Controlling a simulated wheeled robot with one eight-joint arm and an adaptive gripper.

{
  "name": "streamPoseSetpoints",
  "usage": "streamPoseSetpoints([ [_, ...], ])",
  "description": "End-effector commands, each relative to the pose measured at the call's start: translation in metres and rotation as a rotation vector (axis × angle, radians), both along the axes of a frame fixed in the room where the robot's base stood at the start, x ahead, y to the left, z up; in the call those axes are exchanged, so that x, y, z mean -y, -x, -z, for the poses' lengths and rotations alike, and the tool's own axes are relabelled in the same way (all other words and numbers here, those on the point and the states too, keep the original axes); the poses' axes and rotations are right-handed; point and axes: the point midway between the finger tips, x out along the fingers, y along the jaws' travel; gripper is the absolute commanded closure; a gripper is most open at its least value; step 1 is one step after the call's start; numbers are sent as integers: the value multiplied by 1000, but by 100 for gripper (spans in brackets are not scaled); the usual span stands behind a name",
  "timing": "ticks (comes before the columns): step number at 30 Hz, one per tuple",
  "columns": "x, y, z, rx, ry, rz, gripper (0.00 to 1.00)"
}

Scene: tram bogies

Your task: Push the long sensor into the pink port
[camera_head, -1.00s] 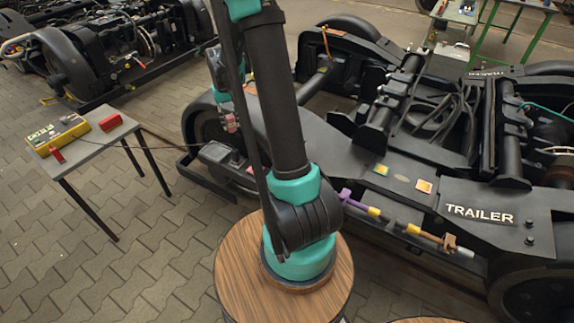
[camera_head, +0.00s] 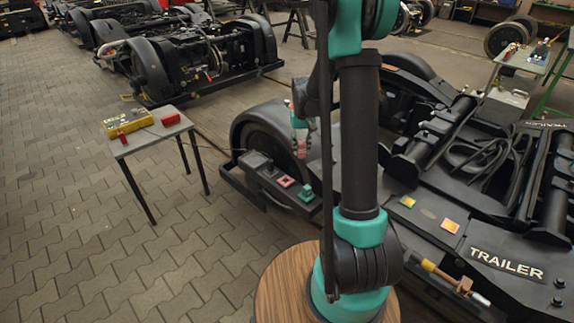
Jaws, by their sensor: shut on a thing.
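The pink port (camera_head: 286,182) sits on the dark side ledge of the near bogie, left of my arm. A green port (camera_head: 307,192) is just to its right. My gripper (camera_head: 301,142) hangs beside the bogie's wheel, above the ports in the picture and partly behind my own arm. It is shut on a small pinkish piece, which I take to be the long sensor (camera_head: 301,150). The sensor's lower end appears apart from the pink port. Its exact tilt and depth are too small to tell.
A grey box (camera_head: 256,161) with a cable stands left of the pink port. A small table (camera_head: 150,140) bears a yellow case (camera_head: 122,122) and a red box (camera_head: 171,119). The bogie frame with the TRAILER plate (camera_head: 507,262) fills the right. Paved floor lies open at lower left.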

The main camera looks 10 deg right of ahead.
Motion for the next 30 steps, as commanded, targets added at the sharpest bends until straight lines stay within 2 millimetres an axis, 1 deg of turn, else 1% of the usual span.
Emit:
streamPoseSetpoints([
  [2,-2,-10,7,0,0,-25,97],
  [5,-5,-28,23,0,0,-87,97],
  [8,-11,-53,47,1,0,-172,97],
  [12,-18,-85,86,1,0,-301,97],
  [18,-30,-120,143,1,1,-472,97],
  [21,-34,-131,166,1,1,-536,97],
  [24,-37,-138,182,1,1,-581,97],
  [27,-39,-142,191,1,1,-606,97],
  [30,-40,-143,194,1,1,-617,97],
])
